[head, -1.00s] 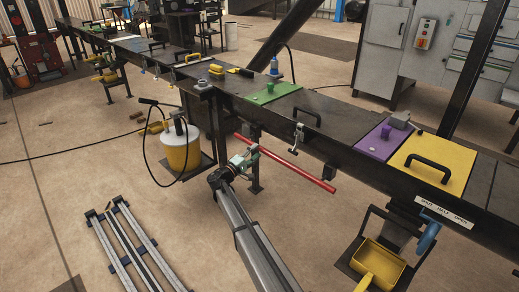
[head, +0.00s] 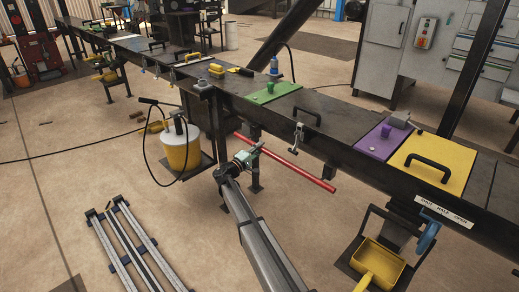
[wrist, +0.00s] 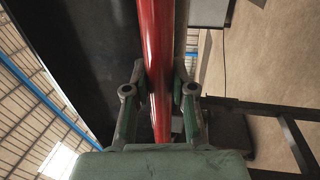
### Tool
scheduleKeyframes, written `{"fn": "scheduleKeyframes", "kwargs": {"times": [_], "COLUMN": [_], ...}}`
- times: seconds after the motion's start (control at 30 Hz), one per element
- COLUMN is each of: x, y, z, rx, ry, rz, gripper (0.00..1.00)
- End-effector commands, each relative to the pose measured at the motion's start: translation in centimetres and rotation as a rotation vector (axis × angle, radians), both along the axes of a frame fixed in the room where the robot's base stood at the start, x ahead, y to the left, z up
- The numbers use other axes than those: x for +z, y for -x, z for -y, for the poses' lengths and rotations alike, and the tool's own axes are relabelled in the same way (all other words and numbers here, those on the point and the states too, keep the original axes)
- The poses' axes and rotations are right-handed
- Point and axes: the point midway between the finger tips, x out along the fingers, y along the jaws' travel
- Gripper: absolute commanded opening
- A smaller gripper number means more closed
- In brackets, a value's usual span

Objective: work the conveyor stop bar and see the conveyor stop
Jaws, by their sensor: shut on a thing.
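The conveyor stop bar is a long red bar (head: 296,169), which runs along the near side of the dark conveyor (head: 335,118), below its top. My gripper (head: 251,155) is at the bar's left part in the head view. In the wrist view the red bar (wrist: 158,60) runs between the two fingers of my gripper (wrist: 160,80), one on each side, and they are shut on it. The gripper body hides the bar's near end in the wrist view. Whether the conveyor is moving cannot be told.
A yellow and white tank (head: 181,148) with a black hose stands left of my arm. A yellow scoop (head: 378,263) is at the lower right. Metal rails (head: 130,247) lie on the floor at lower left. Open floor lies around my arm.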

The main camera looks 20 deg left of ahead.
Motion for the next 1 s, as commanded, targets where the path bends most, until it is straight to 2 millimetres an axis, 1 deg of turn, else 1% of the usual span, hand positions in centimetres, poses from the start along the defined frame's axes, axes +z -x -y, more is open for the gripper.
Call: {"fn": "scheduleKeyframes", "kwargs": {"times": [0.2,0.27,0.5,0.53,0.57,0.6,0.87,1.0], "x": [-0.2,-0.1,0.0,0.0,0.0,0.0,0.0,-0.1], "y": [2.9,3.2,3.2,3.2,3.2,3.2,3.1,3.6], "z": [-1.1,-1.3,-1.3,-1.3,-1.3,-1.3,-1.3,-1.5], "rx": [0.002,0.0,-0.001,-0.001,-0.002,-0.001,-0.001,0.0], "ry": [-0.001,0.0,0.0,0.0,0.0,0.0,0.0,0.0], "rz": [0.0,0.0,0.0,0.0,0.0,0.0,0.0,0.0], "gripper": [0.0,0.0,0.0,0.35,0.46,0.51,0.51,0.51]}}
